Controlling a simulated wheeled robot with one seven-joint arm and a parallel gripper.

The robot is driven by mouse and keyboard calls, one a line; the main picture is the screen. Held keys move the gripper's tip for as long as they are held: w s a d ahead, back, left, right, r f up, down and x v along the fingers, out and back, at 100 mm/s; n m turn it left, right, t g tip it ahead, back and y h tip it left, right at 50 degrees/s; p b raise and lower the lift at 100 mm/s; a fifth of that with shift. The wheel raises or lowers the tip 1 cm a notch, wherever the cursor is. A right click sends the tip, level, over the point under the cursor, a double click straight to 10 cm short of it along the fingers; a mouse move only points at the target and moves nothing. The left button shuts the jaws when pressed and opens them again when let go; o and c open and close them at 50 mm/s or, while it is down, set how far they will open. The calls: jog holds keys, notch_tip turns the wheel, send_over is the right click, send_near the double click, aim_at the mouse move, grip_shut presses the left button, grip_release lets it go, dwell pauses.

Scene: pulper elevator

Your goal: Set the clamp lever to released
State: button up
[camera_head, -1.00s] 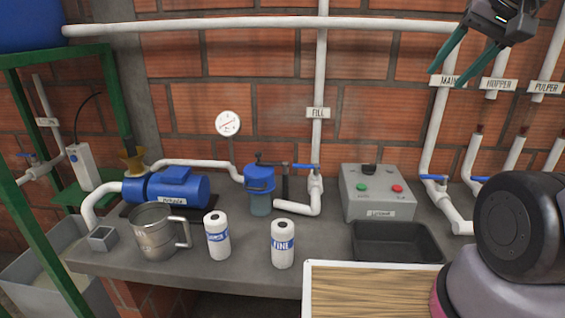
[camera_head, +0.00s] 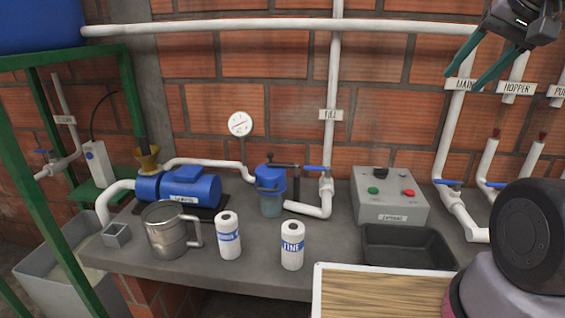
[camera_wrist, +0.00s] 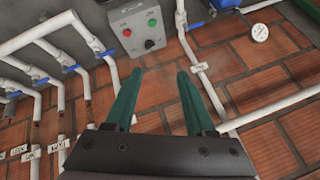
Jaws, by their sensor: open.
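A blue-capped filter housing (camera_head: 271,190) with a clear lower bowl stands on the grey bench. A dark lever (camera_head: 281,165) lies across its top, reaching right to a dark upright post (camera_head: 296,184). It looks like the clamp lever, but no label shows and its exact setting cannot be told. My gripper (camera_head: 461,82) is at the upper right, well above the bench and apart from the housing. Its green fingers are spread with nothing between them.
A blue-handled valve (camera_head: 318,169) on the fill pipe stands close right of the housing. A control box (camera_head: 390,200), black tray (camera_head: 408,263), two white cartridges (camera_head: 228,236) (camera_head: 292,246), a metal jug (camera_head: 168,236) and a blue pump (camera_head: 190,188) crowd the bench. Pipes line the wall.

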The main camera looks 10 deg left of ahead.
aim_at(284, 164)
jog(key=shift+o, duration=0.3)
jog(key=shift+o, duration=0.3)
jog(key=shift+w, duration=0.15)
jog(key=w+a+f+n+t, duration=0.1)
jog(key=w+a+f+n, duration=0.15)
jog(key=w, duration=0.45)
jog(key=w+a+f+n+t, duration=0.1)
jog(key=w+a+f, duration=0.2)
jog(key=w, duration=0.4)
jog(key=w+a+f+n+t, duration=0.1)
jog(key=w+a+f+n, duration=0.15)
jog(key=w, duration=0.45)
jog(key=w+a+f+n+t+y, duration=0.1)
jog(key=w+a+f+n+y, duration=0.1)
jog(key=w+a+f, duration=0.4)
jog(key=w+a+f+n+t+y, duration=0.1)
jog(key=a+f+n+y, duration=0.15)
jog(key=a+f, duration=0.65)
jog(key=s+a+f+n+t+y, duration=0.2)
jog(key=s+a+f+y, duration=0.45)
jog(key=a, duration=0.65)
jog(key=shift+m+h, duration=0.25)
jog(key=shift+h, duration=0.55)
jog(key=x, duration=0.3)
jog(key=f+x, duration=0.1)
jog(key=x, duration=0.5)
jog(key=shift+w+a+f, duration=0.1)
jog(key=shift+a+f, duration=0.25)
jog(key=shift+f, duration=0.05)
